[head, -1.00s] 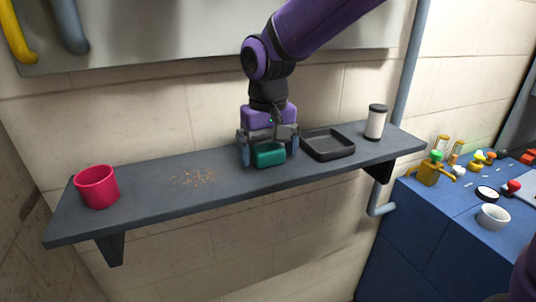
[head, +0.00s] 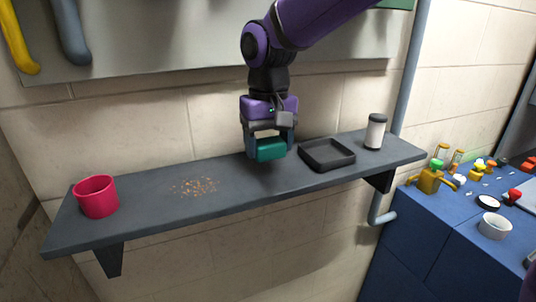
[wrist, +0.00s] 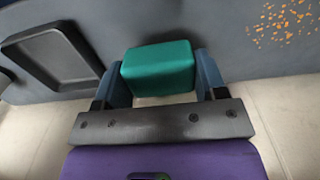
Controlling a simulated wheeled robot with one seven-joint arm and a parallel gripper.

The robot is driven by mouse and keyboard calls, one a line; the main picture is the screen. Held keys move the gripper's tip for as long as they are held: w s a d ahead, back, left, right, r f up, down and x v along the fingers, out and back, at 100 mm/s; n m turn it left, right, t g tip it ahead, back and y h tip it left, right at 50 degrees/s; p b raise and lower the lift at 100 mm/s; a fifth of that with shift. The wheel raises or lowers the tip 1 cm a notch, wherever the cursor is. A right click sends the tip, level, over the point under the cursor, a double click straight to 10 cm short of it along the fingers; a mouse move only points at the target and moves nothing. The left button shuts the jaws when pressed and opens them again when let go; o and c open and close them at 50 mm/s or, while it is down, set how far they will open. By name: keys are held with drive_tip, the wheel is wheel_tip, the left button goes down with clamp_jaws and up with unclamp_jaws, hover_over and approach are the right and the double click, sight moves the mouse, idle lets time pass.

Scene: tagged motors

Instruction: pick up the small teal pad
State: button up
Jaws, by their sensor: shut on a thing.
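The small teal pad (head: 270,149) is a rounded block held between the two fingers of my gripper (head: 269,146). In the head view it is above the middle of the dark shelf, and a shadow shows below it. In the wrist view the pad (wrist: 158,68) sits between the blue fingertips, with one finger on each side. My gripper is shut on the pad. The exact height of the pad over the shelf is hard to tell.
The dark shelf (head: 150,220) holds a red cup (head: 96,197) at left, orange crumbs (head: 195,187), a black tray (head: 327,154) just right of my gripper, and a white canister (head: 375,131) with dark ends. A blue cabinet (head: 420,240) with small items stands at right.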

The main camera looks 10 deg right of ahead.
drive_tip(key=s+d, duration=0.3)
drive_tip(key=s, duration=0.4)
drive_tip(key=s+d+r, duration=0.1)
drive_tip(key=s+d, duration=0.1)
drive_tip(key=s, duration=0.5)
drive_tip(key=shift+s+d+r, duration=0.15)
drive_tip(key=shift+s+d, duration=0.25)
drive_tip(key=shift+o, duration=0.7)
drive_tip(key=shift+w, duration=0.1)
drive_tip(key=shift+c, duration=0.3)
